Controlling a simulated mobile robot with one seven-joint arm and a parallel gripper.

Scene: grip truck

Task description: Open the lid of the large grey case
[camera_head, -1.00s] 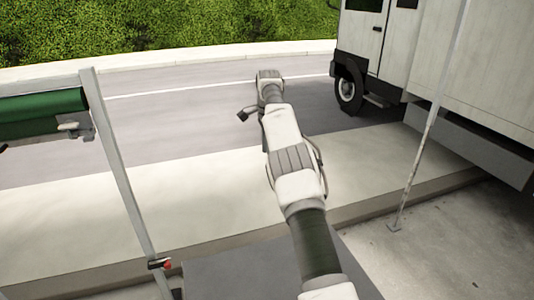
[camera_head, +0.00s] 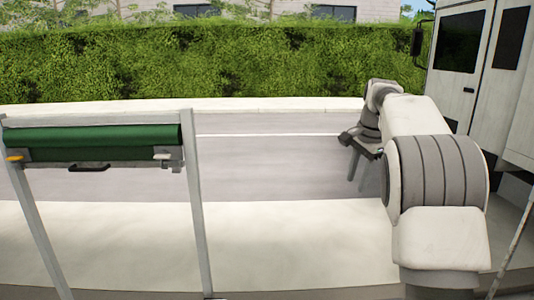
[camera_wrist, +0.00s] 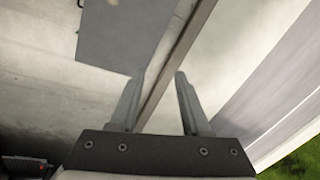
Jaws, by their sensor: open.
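My gripper (camera_head: 368,170) is at the right of the head view, in front of the road, with its fingers pointing down. In the wrist view my gripper (camera_wrist: 160,75) is open, with nothing between its two fingers. A flat grey panel with straight edges (camera_wrist: 120,32) lies beyond the left fingertip, apart from it. A small dark handle-like part shows at its top left edge. It may be the top of the large grey case, but I cannot tell for sure. No case shows in the head view now.
A metal frame (camera_head: 201,225) holding a green roll-like object (camera_head: 95,140) stands at the left. A white truck (camera_head: 480,75) stands at the right, close to my arm. A hedge (camera_head: 220,65) lines the far side of the road (camera_head: 270,165).

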